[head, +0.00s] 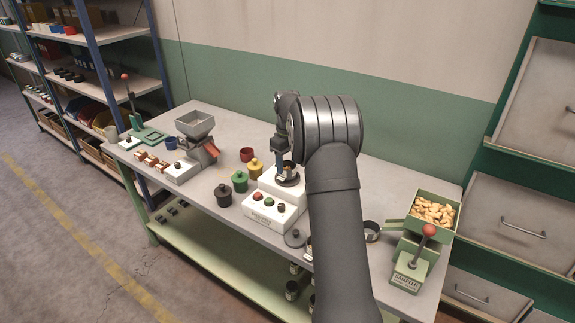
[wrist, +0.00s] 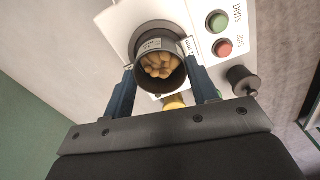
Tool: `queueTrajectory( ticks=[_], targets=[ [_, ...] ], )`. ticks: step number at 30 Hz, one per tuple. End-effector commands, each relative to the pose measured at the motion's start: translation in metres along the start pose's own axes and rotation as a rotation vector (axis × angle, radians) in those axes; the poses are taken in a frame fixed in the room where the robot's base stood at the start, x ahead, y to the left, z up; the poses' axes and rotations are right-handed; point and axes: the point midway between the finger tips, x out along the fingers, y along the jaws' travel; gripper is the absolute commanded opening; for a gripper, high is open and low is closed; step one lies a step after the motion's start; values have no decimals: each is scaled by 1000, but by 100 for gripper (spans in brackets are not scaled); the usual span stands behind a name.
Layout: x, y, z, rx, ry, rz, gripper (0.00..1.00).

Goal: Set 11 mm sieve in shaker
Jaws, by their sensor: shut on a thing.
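The shaker (head: 265,213) is a white box with buttons on its front and a dark round seat on top; its white top also shows in the wrist view (wrist: 205,15). My gripper (wrist: 160,72) is shut on a dark grey round sieve (wrist: 142,77), with one blue finger on each side. Pale nuts lie inside the sieve. The sieve is over the shaker's dark round seat (wrist: 150,33), roughly in line with it. I cannot tell whether it rests in the seat or hangs just above. Its white label is too small to read. In the head view my gripper (head: 283,163) partly hides the sieve.
Green (head: 240,181), yellow (head: 255,169) and black (head: 223,194) lidded pots stand left of the shaker. A grey hopper machine (head: 195,130) is further left. A green sampler (head: 412,262) with a nut tray stands right. A dark ring (head: 372,231) lies near it.

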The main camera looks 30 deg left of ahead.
Motion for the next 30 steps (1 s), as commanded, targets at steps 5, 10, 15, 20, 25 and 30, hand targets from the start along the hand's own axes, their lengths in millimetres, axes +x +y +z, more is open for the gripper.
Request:
queueTrajectory(
  ticks=[5, 10, 15, 20, 25, 30],
  targets=[
    [12, 0, 0, 0, 0, 0, 29],
    [12, 0, 0, 0, 0, 0, 29],
    [15, 0, 0, 0, 0, 0, 63],
    [15, 0, 0, 0, 0, 0, 75],
    [14, 0, 0, 0, 0, 0, 75],
    [1, 1, 0, 0, 3, 2, 75]
  ],
)
